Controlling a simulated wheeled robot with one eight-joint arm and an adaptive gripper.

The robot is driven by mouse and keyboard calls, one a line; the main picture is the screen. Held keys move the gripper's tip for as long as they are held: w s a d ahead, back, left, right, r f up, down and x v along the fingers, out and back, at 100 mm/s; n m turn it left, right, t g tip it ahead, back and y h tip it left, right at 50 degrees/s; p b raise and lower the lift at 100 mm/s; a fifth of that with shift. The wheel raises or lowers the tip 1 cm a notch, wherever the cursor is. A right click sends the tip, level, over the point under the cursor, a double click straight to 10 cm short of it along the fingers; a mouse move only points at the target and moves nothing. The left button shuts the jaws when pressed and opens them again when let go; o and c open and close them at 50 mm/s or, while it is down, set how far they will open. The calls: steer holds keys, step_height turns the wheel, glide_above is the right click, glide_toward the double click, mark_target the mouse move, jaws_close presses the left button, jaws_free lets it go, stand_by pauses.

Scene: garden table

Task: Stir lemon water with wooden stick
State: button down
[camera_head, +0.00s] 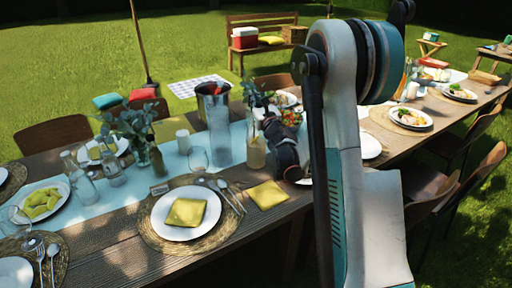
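A glass jar of pale yellowish drink (256,152), which looks like the lemon water, stands upright on the light blue table runner (142,199) near the middle of the table. My gripper (268,121) is dark and lies just right of the jar's top, partly overlapping it in the picture. Whether it touches the jar cannot be told. Its fingers are small and blend into the dark background, so their opening is unclear. I cannot make out the wooden stick, in the gripper or in the jar.
A tall clear pitcher (218,132) stands just left of the jar, with a stemmed glass (198,160) and white candle (183,141) beside it. A plate with a yellow napkin (186,212) is in front. My arm hides part of the table's right side.

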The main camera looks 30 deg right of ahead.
steer(key=shift+f, duration=0.15)
steer(key=shift+f, duration=0.65)
steer(key=c, duration=1.7)
jaws_free()
